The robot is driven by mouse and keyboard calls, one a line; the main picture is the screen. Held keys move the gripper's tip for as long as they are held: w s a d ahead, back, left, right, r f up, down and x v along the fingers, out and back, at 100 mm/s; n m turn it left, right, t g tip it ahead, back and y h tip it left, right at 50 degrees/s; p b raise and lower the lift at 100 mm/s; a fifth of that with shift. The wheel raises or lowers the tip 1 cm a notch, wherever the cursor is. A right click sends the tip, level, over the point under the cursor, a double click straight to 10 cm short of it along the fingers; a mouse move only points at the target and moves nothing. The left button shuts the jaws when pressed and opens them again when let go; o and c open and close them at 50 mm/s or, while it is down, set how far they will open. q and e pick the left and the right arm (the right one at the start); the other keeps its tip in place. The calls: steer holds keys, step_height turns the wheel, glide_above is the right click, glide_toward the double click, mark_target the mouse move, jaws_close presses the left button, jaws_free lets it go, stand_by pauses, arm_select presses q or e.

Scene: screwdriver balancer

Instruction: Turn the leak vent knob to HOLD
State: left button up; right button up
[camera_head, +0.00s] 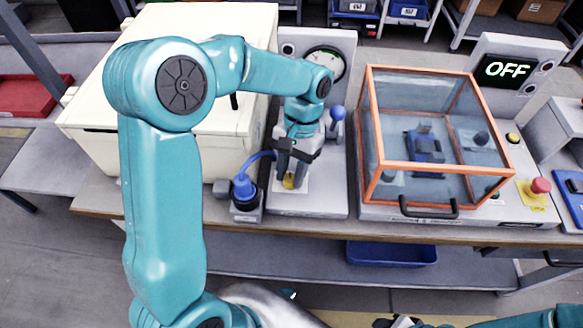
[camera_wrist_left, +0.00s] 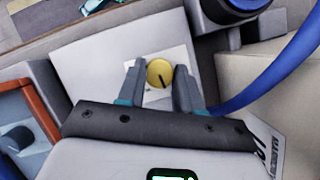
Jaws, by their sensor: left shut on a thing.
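The yellow leak vent knob (camera_head: 289,182) sits low on the front of a grey panel (camera_head: 330,202). In the left wrist view the knob (camera_wrist_left: 158,72) is round, with a dark pointer line running down and slightly right in the picture. My left gripper (camera_head: 289,176) reaches down from above, with a finger on each side of the knob; in the left wrist view its fingers (camera_wrist_left: 159,84) are closed on it. The labels around the knob are too small or hidden to read. At the bottom edge, part of my right arm shows, its gripper mostly cut off.
A blue-capped fitting with a hose (camera_head: 245,190) stands just left of the knob. A blue ball-topped lever (camera_head: 337,114) and a round gauge (camera_head: 325,63) are behind. An orange-framed clear box (camera_head: 368,130) stands right, beside a display reading OFF (camera_head: 507,68) and a red button (camera_head: 540,186).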

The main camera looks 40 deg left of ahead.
arm_select(q)
steer(key=n+h, duration=0.1)
steer(key=n, duration=0.2)
steer(key=shift+a+n+p, duration=0.1)
steer(key=shift+n+p, duration=0.2)
steer(key=shift+n+t+h, duration=0.7)
steer(key=shift+n+t, duration=0.1)
steer(key=shift+n, duration=1)
steer(key=shift+a, duration=0.1)
steer(key=o, duration=1)
steer(key=shift+o, duration=0.2)
steer(key=shift+r, duration=0.1)
steer(key=p+v, duration=0.2)
steer(key=v, duration=1.4)
steer(key=shift+a, duration=0.1)
